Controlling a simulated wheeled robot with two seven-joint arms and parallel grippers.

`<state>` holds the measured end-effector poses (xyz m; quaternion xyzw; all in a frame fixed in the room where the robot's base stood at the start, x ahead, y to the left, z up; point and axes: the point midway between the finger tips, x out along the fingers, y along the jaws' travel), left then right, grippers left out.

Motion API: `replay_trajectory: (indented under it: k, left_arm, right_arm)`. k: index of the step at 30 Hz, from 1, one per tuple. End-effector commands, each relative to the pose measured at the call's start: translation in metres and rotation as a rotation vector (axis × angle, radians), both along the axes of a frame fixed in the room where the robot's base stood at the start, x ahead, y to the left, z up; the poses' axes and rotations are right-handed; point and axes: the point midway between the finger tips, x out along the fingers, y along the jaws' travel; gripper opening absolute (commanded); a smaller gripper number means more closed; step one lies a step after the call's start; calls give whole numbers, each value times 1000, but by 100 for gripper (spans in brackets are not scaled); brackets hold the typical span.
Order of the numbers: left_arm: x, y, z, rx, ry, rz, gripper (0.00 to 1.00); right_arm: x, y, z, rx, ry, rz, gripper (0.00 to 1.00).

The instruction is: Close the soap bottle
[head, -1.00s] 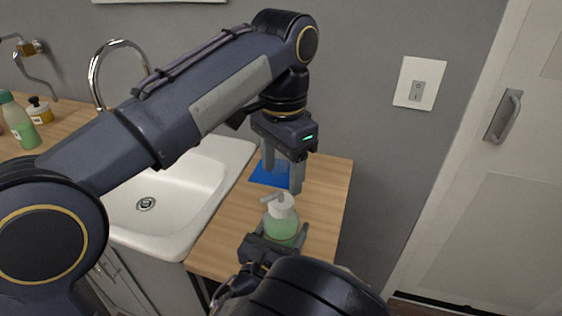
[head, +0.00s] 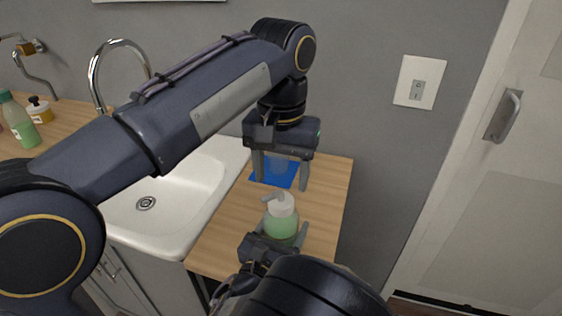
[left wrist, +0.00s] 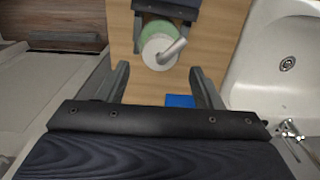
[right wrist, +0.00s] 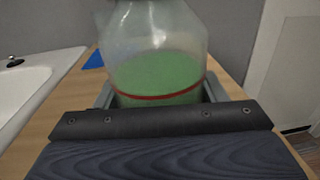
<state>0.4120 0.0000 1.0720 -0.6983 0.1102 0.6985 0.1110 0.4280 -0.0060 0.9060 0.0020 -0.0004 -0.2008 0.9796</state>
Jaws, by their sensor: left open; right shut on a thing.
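The soap bottle (head: 281,222) stands on the wooden counter, with green liquid inside and a white pump top (head: 279,203) on it. My right gripper (head: 274,240) is shut around the bottle's lower body; the right wrist view shows the clear bottle (right wrist: 155,45) close between its fingers. My left gripper (head: 281,181) is open and empty, pointing down above and behind the bottle. In the left wrist view the pump top (left wrist: 160,52) and its nozzle lie between and beyond the open fingers (left wrist: 160,85). Whether the top is tight cannot be told.
A blue square (head: 268,178) lies on the counter (head: 235,225) behind the bottle. A white sink (head: 185,190) with a chrome faucet (head: 97,75) is to the left. Other bottles (head: 20,122) stand at the far left. A grey wall is behind.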

Motion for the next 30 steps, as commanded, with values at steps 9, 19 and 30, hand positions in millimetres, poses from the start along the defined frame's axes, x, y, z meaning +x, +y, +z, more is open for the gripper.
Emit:
replay_trajectory:
  k: [9, 19, 30]
  left_arm:
    - [0, 1, -47, 0, 1, 0, 60]
    - [0, 0, -60, -1, -1, 0, 60]
    - [0, 0, -60, -1, -1, 0, 30]
  right_arm:
    - [0, 0, 0, 0, 1, 0, 0]
    - [0, 0, 0, 0, 1, 0, 0]
    - [0, 0, 0, 0, 1, 0, 0]
